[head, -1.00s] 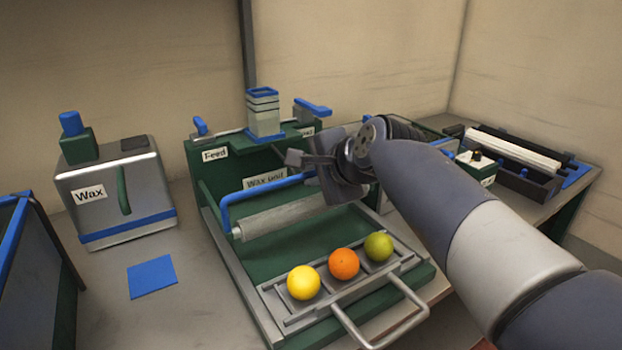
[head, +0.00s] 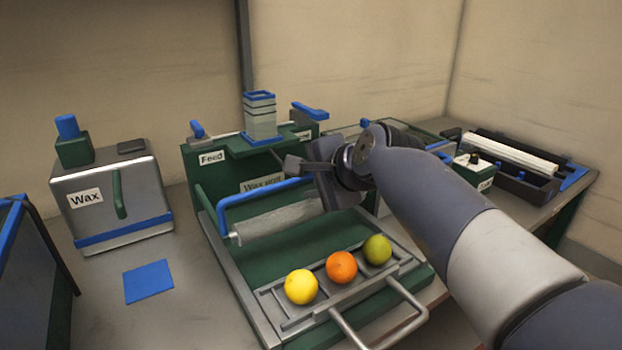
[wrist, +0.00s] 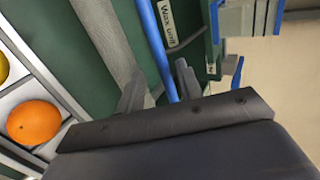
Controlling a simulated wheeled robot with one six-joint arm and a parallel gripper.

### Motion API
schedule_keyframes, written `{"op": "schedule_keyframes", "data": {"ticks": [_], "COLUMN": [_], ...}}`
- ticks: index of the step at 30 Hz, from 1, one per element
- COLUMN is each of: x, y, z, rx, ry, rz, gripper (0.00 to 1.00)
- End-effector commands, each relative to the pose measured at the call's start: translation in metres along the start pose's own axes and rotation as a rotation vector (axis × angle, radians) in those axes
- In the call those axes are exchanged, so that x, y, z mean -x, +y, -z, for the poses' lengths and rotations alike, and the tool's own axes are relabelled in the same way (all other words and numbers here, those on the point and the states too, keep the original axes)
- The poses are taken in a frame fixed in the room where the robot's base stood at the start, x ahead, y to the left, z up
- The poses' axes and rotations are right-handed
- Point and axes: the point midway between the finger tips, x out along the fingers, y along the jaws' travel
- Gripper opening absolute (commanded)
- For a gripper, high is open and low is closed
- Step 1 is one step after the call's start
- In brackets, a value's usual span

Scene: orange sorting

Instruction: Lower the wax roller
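The wax roller (head: 280,222) is a long pale grey cylinder, slanted above the green bed of the wax unit (head: 262,262). Its blue handle bar (head: 262,193) runs along above it; the bar (wrist: 163,50) also shows in the wrist view. My gripper (head: 293,163) is at the right end of the bar. In the wrist view its two fingers (wrist: 160,84) stand apart with the bar between them, nearer the right finger. A gap shows between the left finger and the bar. The roller's right end is hidden behind my gripper in the head view.
A tray (head: 330,305) with a yellow, an orange and a green fruit sits in front of the roller. A wax box (head: 115,205) and a blue square (head: 148,281) are at left. The feed tower (head: 260,118) stands behind. A small switch box (head: 474,168) is at right.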

Motion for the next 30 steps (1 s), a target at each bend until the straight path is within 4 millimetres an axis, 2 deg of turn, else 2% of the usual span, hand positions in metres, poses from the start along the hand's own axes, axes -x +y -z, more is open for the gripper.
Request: {"op": "schedule_keyframes", "data": {"ticks": [5, 8, 21, 25, 30], "x": [0.004, 0.015, 0.093, 0.104, 0.109], "y": [-0.002, -0.003, -0.002, -0.001, 0.000], "z": [0.000, 0.000, 0.001, 0.001, 0.000], "rx": [0.000, 0.000, -0.001, -0.001, 0.000], "ry": [0.001, 0.002, 0.003, 0.002, 0.001], "rz": [0.003, 0.005, 0.004, 0.001, 0.000], "gripper": [0.34, 0.34, 0.34, 0.34, 0.34]}}
